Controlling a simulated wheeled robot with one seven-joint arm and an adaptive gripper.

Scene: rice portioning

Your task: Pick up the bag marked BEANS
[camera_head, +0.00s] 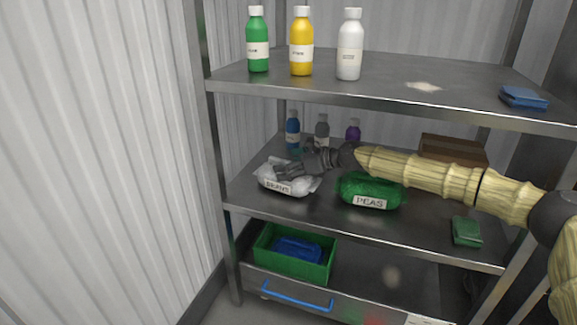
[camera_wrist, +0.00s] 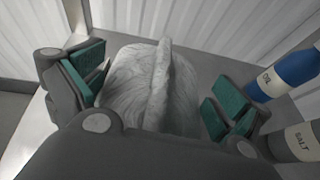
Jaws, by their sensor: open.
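The white bag marked BEANS (camera_head: 298,184) lies at the left end of the middle shelf, its label facing front. My gripper (camera_head: 280,170) is at the bag, reaching in from the right and covering part of its top. In the wrist view the white bag (camera_wrist: 152,85) lies between the green-padded fingers of my gripper (camera_wrist: 165,95), which are apart on either side of it. Whether either pad touches the bag is unclear. The label does not show in the wrist view.
A green PEAS bag (camera_head: 370,190) lies right of the BEANS bag, below my arm. Behind stand a blue OIL bottle (camera_wrist: 285,75), a grey SALT bottle (camera_wrist: 300,142) and a purple bottle (camera_head: 353,131). A brown box (camera_head: 455,149) is farther right. The top shelf (camera_head: 400,92) is above.

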